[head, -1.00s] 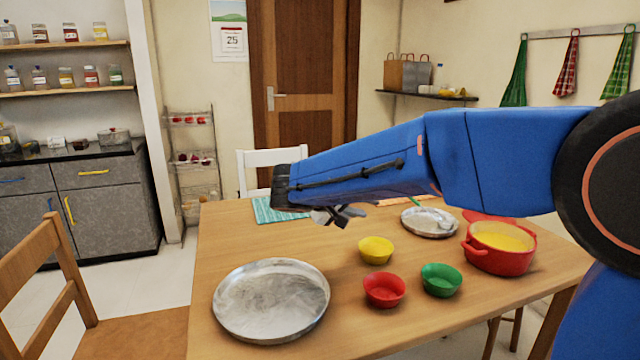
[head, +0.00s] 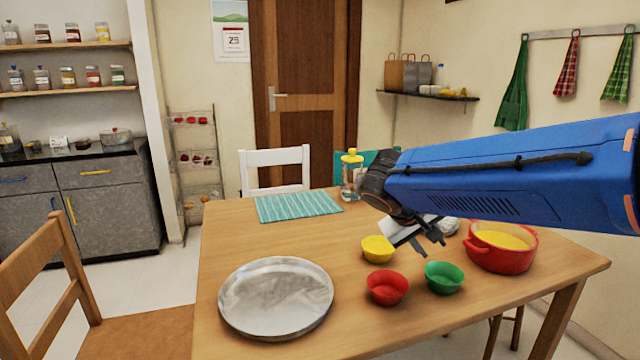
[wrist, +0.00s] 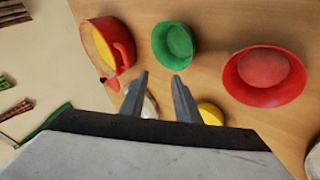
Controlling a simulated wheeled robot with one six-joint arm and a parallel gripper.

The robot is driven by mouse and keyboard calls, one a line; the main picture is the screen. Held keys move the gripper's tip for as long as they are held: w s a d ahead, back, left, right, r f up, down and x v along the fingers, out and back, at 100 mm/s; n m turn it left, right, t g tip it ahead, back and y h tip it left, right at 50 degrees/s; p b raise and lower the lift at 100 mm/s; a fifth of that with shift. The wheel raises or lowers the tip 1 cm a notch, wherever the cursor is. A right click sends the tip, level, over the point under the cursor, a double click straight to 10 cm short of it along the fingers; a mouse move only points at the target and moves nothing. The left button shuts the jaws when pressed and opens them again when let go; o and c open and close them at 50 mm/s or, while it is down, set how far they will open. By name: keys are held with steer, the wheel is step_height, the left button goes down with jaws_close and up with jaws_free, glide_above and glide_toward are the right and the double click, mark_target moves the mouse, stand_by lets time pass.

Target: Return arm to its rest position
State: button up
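My blue arm reaches in from the right in the head view, with my gripper (head: 438,246) above the table near the bowls. In the wrist view my gripper (wrist: 159,84) shows two grey fingers held apart with nothing between them. A green bowl (wrist: 175,44) lies beyond the fingertips there, with a red bowl (wrist: 264,76) to the right and a red pot (wrist: 108,45) of yellow contents to the left. The yellow bowl (wrist: 210,113) is partly hidden behind a finger.
The wooden table (head: 240,232) also carries a large metal plate (head: 276,298), a teal striped mat (head: 298,207) and a yellow-lidded jar (head: 351,176). A white chair (head: 274,158) stands behind the table and a wooden chair (head: 62,285) at its left. The table's left middle is clear.

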steer(key=s+d+f+m+y, duration=0.1)
steer(key=s+f, duration=0.4)
steer(key=s, duration=0.7)
steer(key=s+d+f+m+y, duration=0.1)
steer(key=s+d+f+y, duration=0.2)
steer(key=s, duration=0.9)
step_height(320, 180, down, 2)
steer(key=y, duration=0.2)
steer(key=shift+s+y, duration=0.3)
